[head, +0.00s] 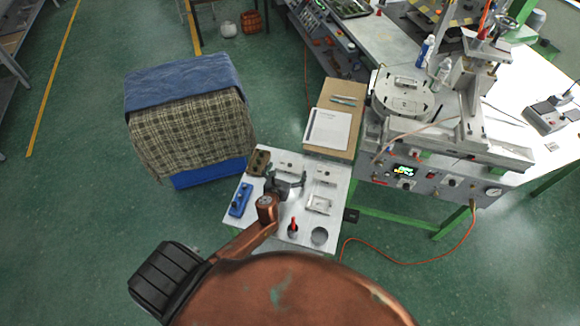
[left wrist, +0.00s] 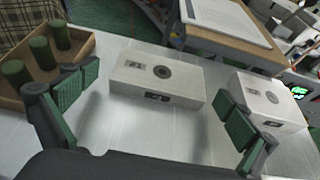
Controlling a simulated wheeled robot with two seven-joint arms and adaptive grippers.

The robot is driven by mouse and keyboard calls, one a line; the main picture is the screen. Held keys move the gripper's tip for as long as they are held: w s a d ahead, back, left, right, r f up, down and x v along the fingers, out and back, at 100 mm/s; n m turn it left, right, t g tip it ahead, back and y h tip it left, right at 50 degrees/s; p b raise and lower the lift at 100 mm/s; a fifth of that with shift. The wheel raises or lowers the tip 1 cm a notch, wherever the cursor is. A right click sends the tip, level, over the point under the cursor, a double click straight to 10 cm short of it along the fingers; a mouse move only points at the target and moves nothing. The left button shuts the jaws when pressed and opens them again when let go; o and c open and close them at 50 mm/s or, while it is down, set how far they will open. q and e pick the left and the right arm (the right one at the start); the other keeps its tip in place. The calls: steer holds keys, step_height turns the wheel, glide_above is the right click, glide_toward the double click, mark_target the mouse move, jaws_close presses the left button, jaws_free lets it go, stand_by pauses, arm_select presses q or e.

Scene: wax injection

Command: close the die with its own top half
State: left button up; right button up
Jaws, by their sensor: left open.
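A pale metal die block (left wrist: 135,84) with a round dark hole and small dark labels lies flat on the white table, ahead of and between the fingers of my left gripper (left wrist: 162,98). The fingers have green ridged pads, stand wide open and hold nothing. In the head view my left gripper (head: 286,184) hangs over the table just below this block (head: 291,164). A second similar block (left wrist: 268,98) lies to its right, and it also shows in the head view (head: 326,174). A metal piece with a frame-like outline (head: 318,205) lies below that. I cannot tell which block is the top half.
A wooden box with green cylinders (left wrist: 42,62) is at the left. A blue holder (head: 240,200), a red-handled tool (head: 293,226) and a dark round spot (head: 319,236) are on the white table (head: 270,238). A cardboard-coloured board with paper (head: 328,130) and the injection machine (head: 410,165) are beyond.

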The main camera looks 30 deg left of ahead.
arm_select(q)
steer(key=shift+x, duration=0.75)
steer(key=shift+c, duration=0.3)
steer(key=shift+w, duration=0.1)
steer(key=c, duration=1.3)
